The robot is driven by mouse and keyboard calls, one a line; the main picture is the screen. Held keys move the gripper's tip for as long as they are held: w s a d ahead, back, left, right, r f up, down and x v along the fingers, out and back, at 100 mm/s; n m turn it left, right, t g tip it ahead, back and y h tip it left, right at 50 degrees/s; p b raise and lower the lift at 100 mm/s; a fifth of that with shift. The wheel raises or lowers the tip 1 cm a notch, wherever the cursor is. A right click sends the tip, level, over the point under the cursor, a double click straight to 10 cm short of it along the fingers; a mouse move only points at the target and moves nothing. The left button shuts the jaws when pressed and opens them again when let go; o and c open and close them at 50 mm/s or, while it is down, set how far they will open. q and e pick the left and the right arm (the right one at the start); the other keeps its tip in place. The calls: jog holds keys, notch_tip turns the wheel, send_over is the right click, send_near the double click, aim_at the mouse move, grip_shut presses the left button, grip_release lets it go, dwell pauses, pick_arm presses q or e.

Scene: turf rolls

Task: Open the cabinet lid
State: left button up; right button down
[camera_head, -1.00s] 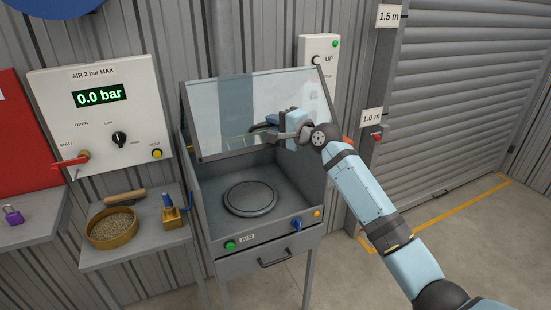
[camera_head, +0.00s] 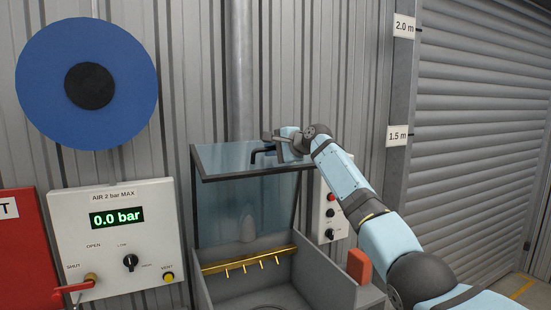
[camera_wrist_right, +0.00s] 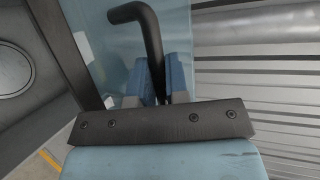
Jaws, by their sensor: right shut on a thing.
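The grey cabinet (camera_head: 335,278) stands at the lower middle of the head view, its front cut off by the frame. Its clear lid (camera_head: 225,157) with a dark frame is raised well above the box and lies close to flat. My right gripper (camera_head: 276,147) is shut on the dark bent lid handle (camera_head: 259,153) at the lid's right part. In the right wrist view the handle (camera_wrist_right: 148,30) stands between the blue fingers of the gripper (camera_wrist_right: 160,78). My left gripper is not in view.
Inside the cabinet is a gold rail with several nozzles (camera_head: 250,261). An air panel (camera_head: 115,240) reading 0.0 bar is on the wall to the left, below a blue disc (camera_head: 125,80). A button box (camera_head: 328,205) is right behind my arm. A roller shutter (camera_head: 480,130) is at far right.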

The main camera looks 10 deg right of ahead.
jog(key=shift+w+a, duration=0.1)
jog(key=shift+w, duration=0.25)
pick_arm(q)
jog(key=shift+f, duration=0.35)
pick_arm(e)
jog(key=c, duration=1.1)
grip_release()
jog(key=shift+w, duration=0.1)
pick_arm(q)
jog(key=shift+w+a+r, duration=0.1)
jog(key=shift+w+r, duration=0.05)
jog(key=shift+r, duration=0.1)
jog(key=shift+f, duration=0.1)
